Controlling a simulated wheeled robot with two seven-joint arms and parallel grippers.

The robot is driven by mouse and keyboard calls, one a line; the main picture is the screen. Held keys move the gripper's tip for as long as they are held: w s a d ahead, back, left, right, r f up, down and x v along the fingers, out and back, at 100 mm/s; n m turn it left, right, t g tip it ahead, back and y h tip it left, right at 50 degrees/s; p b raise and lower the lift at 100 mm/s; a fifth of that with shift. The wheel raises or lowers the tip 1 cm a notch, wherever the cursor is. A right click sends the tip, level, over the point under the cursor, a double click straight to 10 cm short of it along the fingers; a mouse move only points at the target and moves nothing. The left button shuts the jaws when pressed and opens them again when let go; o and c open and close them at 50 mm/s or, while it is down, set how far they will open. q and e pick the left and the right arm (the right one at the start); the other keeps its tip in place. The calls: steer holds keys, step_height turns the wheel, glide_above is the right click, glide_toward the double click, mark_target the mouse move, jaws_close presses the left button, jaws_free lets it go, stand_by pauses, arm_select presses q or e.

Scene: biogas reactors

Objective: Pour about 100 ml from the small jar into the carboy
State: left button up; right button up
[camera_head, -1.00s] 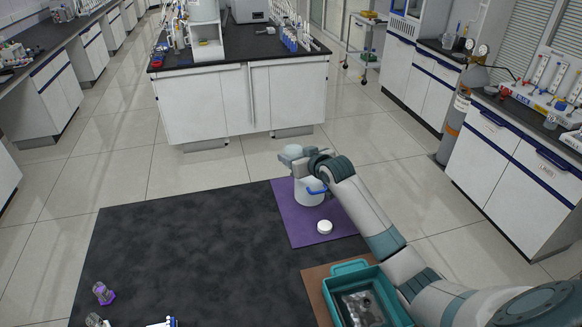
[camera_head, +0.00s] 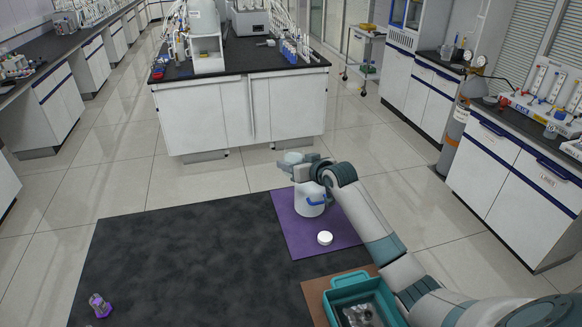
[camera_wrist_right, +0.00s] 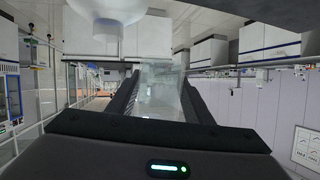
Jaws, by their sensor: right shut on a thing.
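The carboy (camera_head: 310,203) is a white jug with a blue handle. It stands upright on the purple mat (camera_head: 286,233). Its pale rounded top also shows at the upper edge of the right wrist view (camera_wrist_right: 106,10), where the room appears upside down. My right gripper (camera_head: 291,168) is directly above the carboy's mouth in the head view and hides it. It is shut on the small jar, a clear see-through vessel between the fingers in the right wrist view (camera_wrist_right: 163,88). I cannot tell the jar's exact tilt or its liquid level. My left gripper is out of view.
A white round cap (camera_head: 325,238) lies on the purple mat in front of the carboy. A teal bin (camera_head: 342,291) is on a brown mat nearer me. A small purple-based vessel (camera_head: 100,306) stands on the black mat (camera_head: 190,260), which is otherwise mostly clear.

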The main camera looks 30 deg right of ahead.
steer(key=shift+d+m+b, duration=0.25)
steer(key=shift+m+b, duration=0.05)
steer(key=shift+b, duration=0.1)
steer(key=shift+d+f+m+y+b, duration=0.15)
steer(key=shift+f+m+y+b, duration=0.2)
steer(key=shift+m+y+b, duration=0.55)
steer(key=shift+f+m+y+b, duration=0.3)
steer(key=shift+f+m+b, duration=0.3)
steer(key=shift+b, duration=0.8)
steer(key=shift+r, duration=0.1)
steer(key=shift+a+f+m, duration=0.2)
steer(key=shift+m, duration=0.1)
steer(key=shift+f+m+t+y, duration=0.15)
steer(key=shift+m+t+y, duration=0.25)
steer(key=shift+m+y, duration=0.3)
steer(key=shift+r+m, duration=0.3)
steer(key=shift+m, duration=0.2)
stand_by(0.8)
steer(key=shift+f, duration=0.15)
stand_by(0.4)
